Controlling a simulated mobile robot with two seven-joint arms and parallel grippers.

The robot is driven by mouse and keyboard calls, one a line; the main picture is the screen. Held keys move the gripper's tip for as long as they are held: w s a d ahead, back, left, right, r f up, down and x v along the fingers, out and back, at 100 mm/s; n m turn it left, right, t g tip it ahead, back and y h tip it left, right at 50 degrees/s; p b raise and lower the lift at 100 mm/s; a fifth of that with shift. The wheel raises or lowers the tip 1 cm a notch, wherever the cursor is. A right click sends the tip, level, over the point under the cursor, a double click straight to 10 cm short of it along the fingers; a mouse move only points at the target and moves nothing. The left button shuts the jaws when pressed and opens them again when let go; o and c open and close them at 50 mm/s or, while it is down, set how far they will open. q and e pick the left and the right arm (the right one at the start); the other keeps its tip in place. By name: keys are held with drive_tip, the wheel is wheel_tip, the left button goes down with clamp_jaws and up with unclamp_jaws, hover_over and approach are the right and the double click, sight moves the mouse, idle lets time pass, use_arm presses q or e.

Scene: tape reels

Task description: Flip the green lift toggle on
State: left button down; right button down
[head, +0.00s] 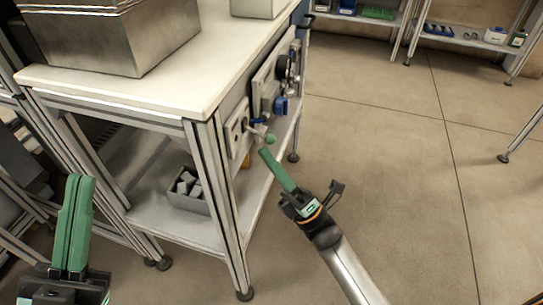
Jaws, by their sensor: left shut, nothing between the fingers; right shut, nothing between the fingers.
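The green lift toggle (270,139) is a small green-tipped lever on a light control panel (238,128) on the side of the white workbench. My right gripper (265,152) has shut green fingers, with the tips just below and very close to the toggle's green tip; I cannot tell whether they touch. My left gripper (76,180) is shut and empty at the lower left, well away from the panel. The toggle's base is small and partly crowded by other fittings, so its exact position is hard to tell.
A metal bin (110,40) stands on the white workbench top (190,88). Blue (281,105) and dark fittings sit further along the bench side. A grey box (188,190) is on the lower shelf. The floor (390,160) to the right is open.

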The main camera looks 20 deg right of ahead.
use_arm(q)
drive_tip(key=shift+r, duration=0.15)
use_arm(e)
drive_tip(key=shift+r, duration=0.1)
idle(0.3)
use_arm(q)
drive_tip(key=shift+r+p, duration=0.5)
drive_tip(key=shift+p, duration=0.1)
use_arm(e)
drive_tip(key=shift+s+d+r+g, duration=0.1)
drive_tip(key=shift+g, duration=0.2)
use_arm(q)
drive_tip(key=shift+a+r+p, duration=0.1)
drive_tip(key=shift+r+p, duration=0.45)
drive_tip(key=shift+p, duration=0.1)
use_arm(e)
drive_tip(key=shift+d+r+n+g, duration=0.1)
drive_tip(key=shift+r+n+g, duration=0.1)
drive_tip(key=shift+n+g, duration=0.1)
